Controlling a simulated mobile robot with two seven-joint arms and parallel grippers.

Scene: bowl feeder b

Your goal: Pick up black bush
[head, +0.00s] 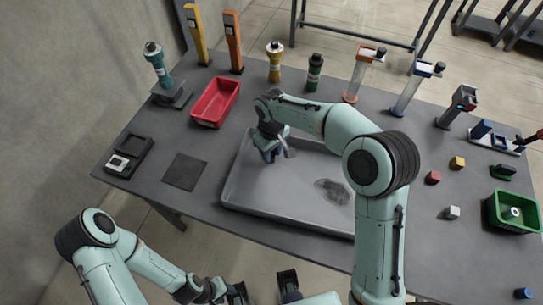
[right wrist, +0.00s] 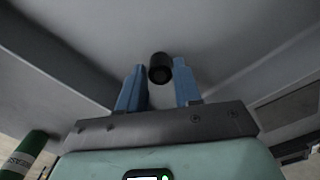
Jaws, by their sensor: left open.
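The black bush (right wrist: 160,68) is a short dark cylinder with its round end towards the right wrist camera. My right gripper (right wrist: 160,82) has its two blue fingers on either side of it, with the bush at the fingertips. I cannot tell whether both fingers touch it. In the head view my right gripper (head: 273,152) points down into the left part of the large grey tray (head: 234,196); the bush cannot be made out there. My left gripper (head: 262,290) is open and empty at the bottom edge, off the table.
A dark patch (head: 332,190) lies in the tray. A red bin (head: 215,102) stands behind left, a green bin (head: 513,212) at the right. Small cubes, such as a red one (head: 433,178), lie right of my right arm. Posts and bottles line the back.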

